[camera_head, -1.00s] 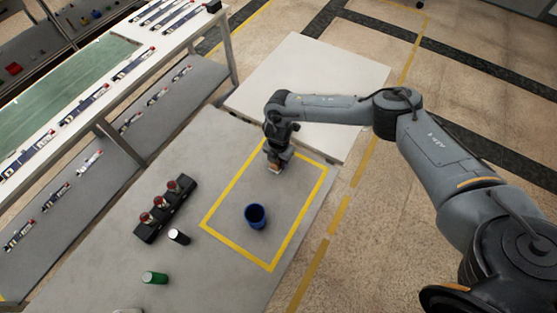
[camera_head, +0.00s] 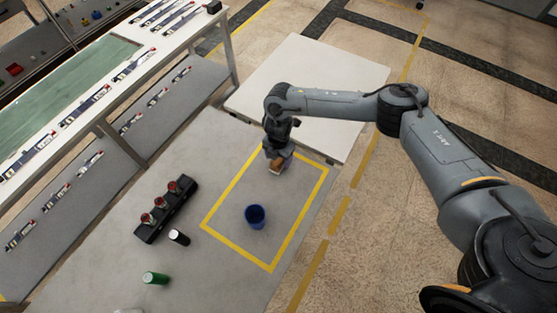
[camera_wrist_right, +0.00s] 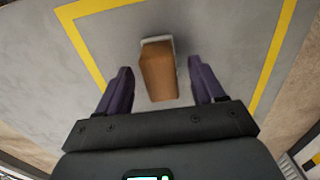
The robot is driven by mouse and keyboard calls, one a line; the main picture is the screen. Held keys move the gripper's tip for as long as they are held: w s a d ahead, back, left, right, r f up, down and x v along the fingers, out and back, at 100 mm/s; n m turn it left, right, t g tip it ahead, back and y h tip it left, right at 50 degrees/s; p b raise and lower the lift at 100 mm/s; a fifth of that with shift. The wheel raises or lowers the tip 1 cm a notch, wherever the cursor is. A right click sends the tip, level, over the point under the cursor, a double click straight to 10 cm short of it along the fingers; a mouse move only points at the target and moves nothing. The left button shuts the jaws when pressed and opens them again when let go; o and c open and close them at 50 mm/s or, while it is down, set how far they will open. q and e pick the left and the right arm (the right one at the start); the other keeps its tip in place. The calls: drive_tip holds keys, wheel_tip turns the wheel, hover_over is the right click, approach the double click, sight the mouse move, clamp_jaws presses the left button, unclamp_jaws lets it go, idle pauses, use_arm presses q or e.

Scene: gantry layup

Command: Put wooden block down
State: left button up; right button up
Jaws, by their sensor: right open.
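The wooden block (camera_wrist_right: 158,70) is brown and stands within the yellow-taped rectangle on the grey table. In the right wrist view it sits between the two spread dark fingers of my right gripper (camera_wrist_right: 160,88), with gaps on both sides. In the head view the block (camera_head: 276,165) shows just below my right gripper (camera_head: 277,158), near the far end of the taped rectangle. My right gripper is open. My left gripper is not in view.
A dark blue cup (camera_head: 256,217) stands inside the taped area (camera_head: 237,249). A black holder (camera_head: 166,211) with several red-topped items, a black cylinder (camera_head: 179,237) and a green cylinder (camera_head: 155,278) are to the left. A white table (camera_head: 315,75) adjoins the far end.

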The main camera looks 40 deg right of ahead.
wheel_tip(320, 180, up, 9)
drive_tip(key=shift+f+p, duration=0.1)
drive_tip(key=shift+p, duration=0.3)
drive_tip(key=shift+a, duration=0.1)
drive_tip(key=s+a+f+t+y, duration=0.1)
drive_tip(key=a, duration=0.5)
drive_tip(key=a+f+n+y, duration=0.1)
drive_tip(key=a+f, duration=0.1)
drive_tip(key=a, duration=0.4)
drive_tip(key=s+a+f+t+y, duration=0.1)
drive_tip(key=a+f, duration=0.1)
drive_tip(key=a, duration=0.5)
drive_tip(key=shift+s+f+t, duration=0.1)
drive_tip(key=shift+s+t, duration=0.2)
drive_tip(key=s+a+r+m+t+y, duration=0.1)
drive_tip(key=s+a+r+m+t, duration=0.1)
drive_tip(key=s+a+r+m, duration=0.3)
drive_tip(key=s+a+r+m+t+y, duration=0.1)
drive_tip(key=a+m+t, duration=0.15)
drive_tip(key=a, duration=0.35)
drive_tip(key=s+d+m+g+h, duration=0.1)
drive_tip(key=s+d+m+h, duration=0.1)
drive_tip(key=s+d+m, duration=0.4)
drive_tip(key=s+d+f+m+g+h, duration=0.1)
drive_tip(key=s+d+m+g+h, duration=0.1)
drive_tip(key=s+d+m, duration=0.5)
drive_tip(key=s+d, duration=0.2)
drive_tip(key=d, duration=0.4)
drive_tip(key=shift+d+f+h, duration=0.25)
drive_tip(key=shift+d+h, duration=0.15)
